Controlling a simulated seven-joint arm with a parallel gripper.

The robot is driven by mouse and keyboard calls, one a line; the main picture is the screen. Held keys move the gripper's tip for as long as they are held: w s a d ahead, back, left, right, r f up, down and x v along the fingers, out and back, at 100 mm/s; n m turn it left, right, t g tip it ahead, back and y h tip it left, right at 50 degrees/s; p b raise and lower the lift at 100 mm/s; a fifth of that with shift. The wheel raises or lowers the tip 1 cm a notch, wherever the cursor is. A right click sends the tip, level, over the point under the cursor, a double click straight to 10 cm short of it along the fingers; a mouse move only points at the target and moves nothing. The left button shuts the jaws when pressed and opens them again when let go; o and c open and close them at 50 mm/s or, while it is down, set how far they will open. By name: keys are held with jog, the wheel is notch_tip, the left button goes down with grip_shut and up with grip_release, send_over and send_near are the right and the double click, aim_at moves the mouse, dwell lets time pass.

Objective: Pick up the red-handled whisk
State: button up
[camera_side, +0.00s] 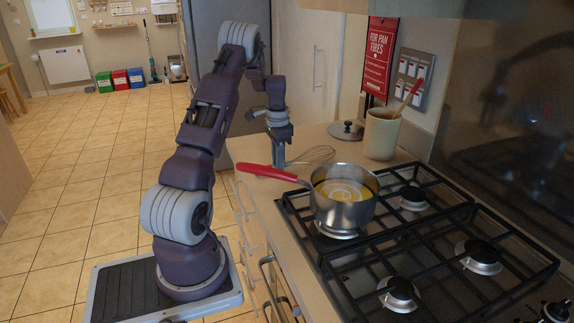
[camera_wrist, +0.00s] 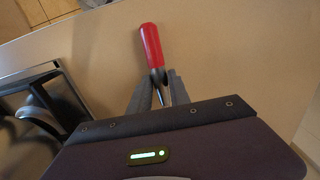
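The whisk's red handle (camera_wrist: 150,45) lies lengthwise ahead of my gripper (camera_wrist: 162,85) in the wrist view. The whisk's metal neck runs back between the two grey fingers. One finger is on each side of it; I cannot tell whether they press on it. In the side view the whisk's wire loops (camera_side: 318,154) lie on the counter, just right of my gripper (camera_side: 279,162), which points down at counter height. The whisk's handle cannot be made out there, behind the fingers and a red pan handle.
A steel saucepan (camera_side: 345,205) with yellow contents sits on the gas hob (camera_side: 425,245), its red handle (camera_side: 265,172) reaching left close by my gripper. A beige crock (camera_side: 382,137) and a lid (camera_side: 346,130) stand behind. The counter (camera_wrist: 230,60) right of the handle is bare.

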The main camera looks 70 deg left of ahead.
grip_shut()
jog(key=shift+r, duration=0.15)
notch_tip(320, 180, up, 10)
dwell(0.4)
